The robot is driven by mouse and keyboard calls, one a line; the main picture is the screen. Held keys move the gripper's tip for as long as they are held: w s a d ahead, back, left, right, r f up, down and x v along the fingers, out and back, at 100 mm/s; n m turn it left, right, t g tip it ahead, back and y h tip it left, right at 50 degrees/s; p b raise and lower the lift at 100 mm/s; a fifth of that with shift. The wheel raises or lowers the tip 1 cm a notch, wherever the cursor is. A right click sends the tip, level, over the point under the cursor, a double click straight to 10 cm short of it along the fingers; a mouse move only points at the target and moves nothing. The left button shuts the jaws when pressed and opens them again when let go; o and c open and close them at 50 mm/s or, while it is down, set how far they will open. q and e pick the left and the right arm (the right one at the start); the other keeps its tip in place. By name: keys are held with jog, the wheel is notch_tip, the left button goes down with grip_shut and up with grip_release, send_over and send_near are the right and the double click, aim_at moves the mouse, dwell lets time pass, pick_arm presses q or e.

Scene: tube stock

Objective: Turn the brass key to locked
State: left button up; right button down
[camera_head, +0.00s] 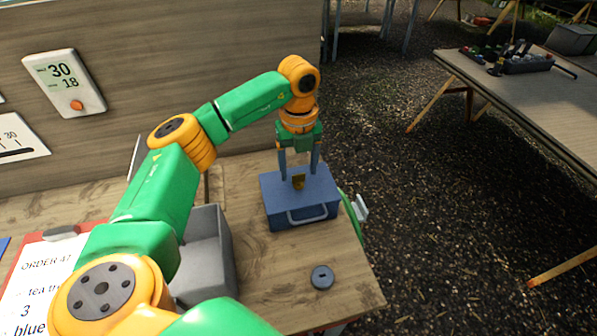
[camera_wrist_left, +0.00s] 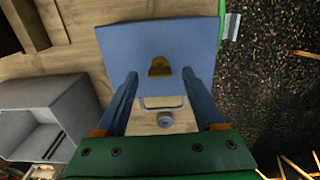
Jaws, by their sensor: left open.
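The brass key (camera_head: 298,181) stands on top of the blue box (camera_head: 283,217), which sits near the right end of the wooden table. The box has a pale handle on its front face. My left gripper (camera_head: 299,176) points down over the box, open, with its fingers on either side of the key in the head view. In the left wrist view the key (camera_wrist_left: 160,68) shows beyond the fingertips, roughly centred between them, with the box lid (camera_wrist_left: 195,40) around it. I cannot tell whether a finger touches the key. My right gripper is in neither view.
A round dark disc with a slot (camera_head: 322,277) lies on the table (camera_head: 265,287) in front of the box. A grey open bin (camera_head: 208,250) stands left of the box. A clipboard order sheet (camera_head: 40,275) lies farther left. The table's right edge is close to the box.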

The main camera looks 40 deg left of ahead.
pick_arm(q)
notch_tip(320, 180, up, 5)
jog(key=shift+r+b, duration=0.2)
jog(key=shift+b, duration=0.15)
